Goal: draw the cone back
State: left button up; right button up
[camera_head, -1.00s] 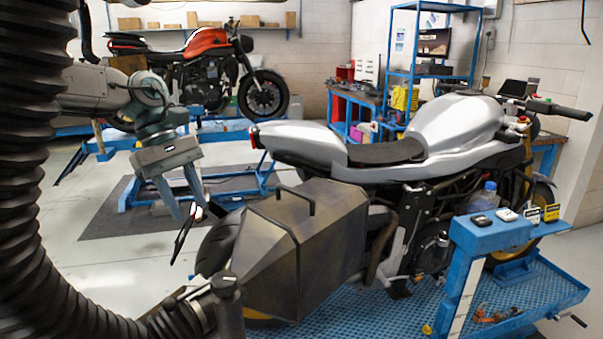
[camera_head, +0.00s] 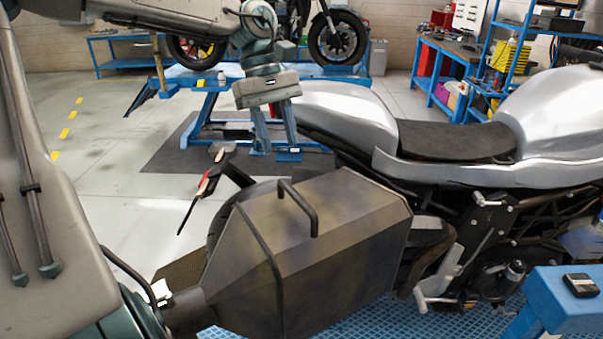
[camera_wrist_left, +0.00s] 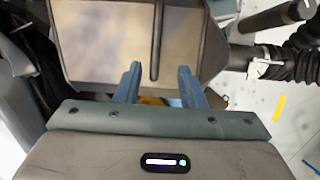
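The cone looks like the dark grey tapered hood (camera_head: 330,260) beside the rear of the silver motorcycle (camera_head: 450,140). Its wide end faces the bike and its narrow end (camera_head: 185,308) points lower left. A black bar handle (camera_head: 299,210) stands on its top. My left gripper (camera_head: 274,150) is empty, fingers down and apart, behind and above the handle in the head view, not touching it visibly. In the left wrist view the spread fingers (camera_wrist_left: 158,85) line up with a dark bar (camera_wrist_left: 155,40) across the hood (camera_wrist_left: 110,40). My right gripper is not in view.
A blue grated lift (camera_head: 370,318) lies under the bike, with a blue stand (camera_head: 560,310) at lower right. The bike's tail bracket with a red light (camera_head: 208,180) sticks out left of the hood. Open grey floor (camera_head: 120,215) lies to the left.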

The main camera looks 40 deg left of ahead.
aim_at(295, 192)
pick_arm(q)
jog(key=x, duration=0.3)
jog(key=p+x, duration=0.1)
jog(key=x, duration=0.2)
jog(key=p+x, duration=0.1)
jog(key=x, duration=0.2)
jog(key=shift+w, duration=0.45)
jog(key=shift+s+d+f, duration=0.15)
jog(key=shift+s, duration=0.05)
jog(key=shift+s+d, duration=0.2)
jog(key=shift+s, duration=0.05)
jog(key=shift+w+f, duration=0.1)
jog(key=shift+w, duration=0.1)
jog(key=shift+a, duration=0.1)
grip_shut()
